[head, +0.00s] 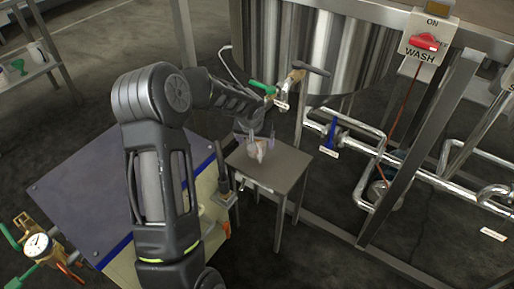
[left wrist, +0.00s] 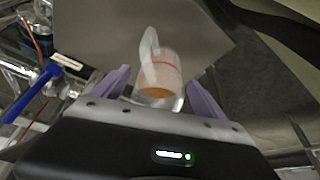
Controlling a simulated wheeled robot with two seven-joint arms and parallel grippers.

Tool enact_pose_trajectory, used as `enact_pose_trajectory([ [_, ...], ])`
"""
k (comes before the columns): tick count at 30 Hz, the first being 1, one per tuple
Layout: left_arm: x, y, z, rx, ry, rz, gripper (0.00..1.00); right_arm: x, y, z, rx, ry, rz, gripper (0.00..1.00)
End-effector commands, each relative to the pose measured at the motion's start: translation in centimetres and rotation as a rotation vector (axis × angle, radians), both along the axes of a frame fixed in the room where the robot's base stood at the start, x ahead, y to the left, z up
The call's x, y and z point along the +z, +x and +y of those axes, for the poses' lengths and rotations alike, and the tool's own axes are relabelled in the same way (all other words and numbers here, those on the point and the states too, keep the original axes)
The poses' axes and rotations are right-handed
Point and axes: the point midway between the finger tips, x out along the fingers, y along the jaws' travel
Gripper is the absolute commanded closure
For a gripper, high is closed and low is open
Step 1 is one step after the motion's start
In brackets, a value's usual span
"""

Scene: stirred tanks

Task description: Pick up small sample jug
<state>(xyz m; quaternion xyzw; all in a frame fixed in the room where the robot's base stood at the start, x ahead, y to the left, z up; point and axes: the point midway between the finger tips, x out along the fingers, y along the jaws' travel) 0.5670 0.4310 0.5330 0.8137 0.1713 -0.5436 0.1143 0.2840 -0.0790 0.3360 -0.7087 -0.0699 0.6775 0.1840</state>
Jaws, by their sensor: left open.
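The small sample jug (head: 259,152) stands on a small grey table (head: 293,170) in front of the steel tank. In the left wrist view the jug (left wrist: 163,69) is translucent, with a red line around it, a pale handle on its left side and an amber-brown patch at the near end. My left gripper (head: 261,141) is open above the small table, at the jug. In the left wrist view its two purple fingers (left wrist: 158,78) lie on either side of the jug, with gaps between them and it. My right gripper is not in view.
A large steel tank (head: 325,50) stands behind the table, with a green-handled valve (head: 262,87) low on it. Pipes with a blue valve handle (head: 331,133) and a frame with a red WASH switch (head: 424,42) are at the right. A blue-grey panel (head: 85,195) lies left.

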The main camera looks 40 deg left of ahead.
Motion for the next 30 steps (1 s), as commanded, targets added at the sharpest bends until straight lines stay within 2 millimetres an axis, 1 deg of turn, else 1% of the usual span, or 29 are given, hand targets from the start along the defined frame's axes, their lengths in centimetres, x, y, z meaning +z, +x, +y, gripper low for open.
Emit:
enact_pose_trajectory([
  [12, 0.03, -0.01, -0.03, -0.001, 0.0, 0.0, 0.18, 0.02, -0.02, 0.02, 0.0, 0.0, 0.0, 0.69],
  [14, 0.03, -0.01, -0.03, -0.001, 0.0, 0.0, 0.22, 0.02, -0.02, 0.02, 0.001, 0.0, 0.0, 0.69],
  [30, 0.03, -0.01, -0.03, -0.001, 0.0, 0.0, 0.66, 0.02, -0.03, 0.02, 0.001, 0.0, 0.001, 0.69],
])
